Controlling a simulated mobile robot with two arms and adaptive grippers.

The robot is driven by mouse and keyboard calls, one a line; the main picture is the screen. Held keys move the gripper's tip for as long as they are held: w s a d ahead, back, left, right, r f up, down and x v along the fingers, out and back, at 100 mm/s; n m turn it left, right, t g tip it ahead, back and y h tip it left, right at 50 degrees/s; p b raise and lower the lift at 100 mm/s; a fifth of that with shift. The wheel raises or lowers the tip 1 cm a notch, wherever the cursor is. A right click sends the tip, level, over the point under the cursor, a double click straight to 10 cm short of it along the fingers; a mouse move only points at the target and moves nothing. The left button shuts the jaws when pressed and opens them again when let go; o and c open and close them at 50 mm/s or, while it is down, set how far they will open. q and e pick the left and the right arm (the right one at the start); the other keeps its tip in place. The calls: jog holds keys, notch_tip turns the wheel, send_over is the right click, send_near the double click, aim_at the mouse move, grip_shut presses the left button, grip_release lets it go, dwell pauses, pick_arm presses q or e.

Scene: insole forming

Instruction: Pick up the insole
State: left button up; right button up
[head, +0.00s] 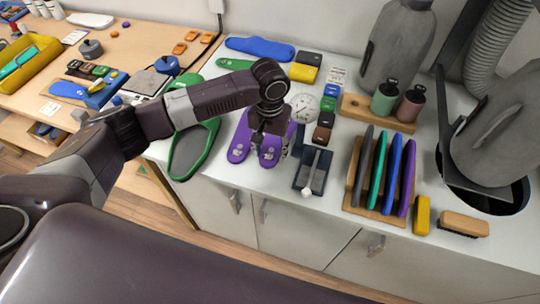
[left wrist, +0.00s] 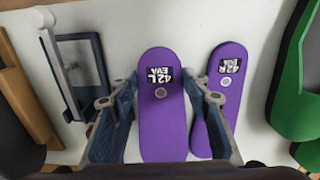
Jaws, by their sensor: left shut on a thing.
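Two purple insoles lie side by side on the white counter. The one labelled 42 L (left wrist: 162,125) is in the middle of the left wrist view, between the blue finger pads of my left gripper (left wrist: 160,101). The other, labelled 42 R (left wrist: 229,75), lies just to its right there. In the head view my left gripper (head: 270,147) points down over the right-hand purple insole (head: 268,159) and is shut on it, partly hiding it. The left-hand purple insole (head: 238,150) is free. Whether the held insole is clear of the counter I cannot tell. My right gripper is not in view.
A green-rimmed grey piece (head: 190,150) lies left of the insoles. A dark device with a lever (head: 312,172) stands close on the right, then a wooden rack (head: 372,210) of upright coloured insoles. A round dial (head: 302,108) and small coloured blocks are behind.

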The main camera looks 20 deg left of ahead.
pick_arm(q)
jog(key=s+b, duration=0.2)
jog(key=s, duration=1.6)
jog(key=shift+a+r+b, duration=0.3)
jog(key=shift+b, duration=0.05)
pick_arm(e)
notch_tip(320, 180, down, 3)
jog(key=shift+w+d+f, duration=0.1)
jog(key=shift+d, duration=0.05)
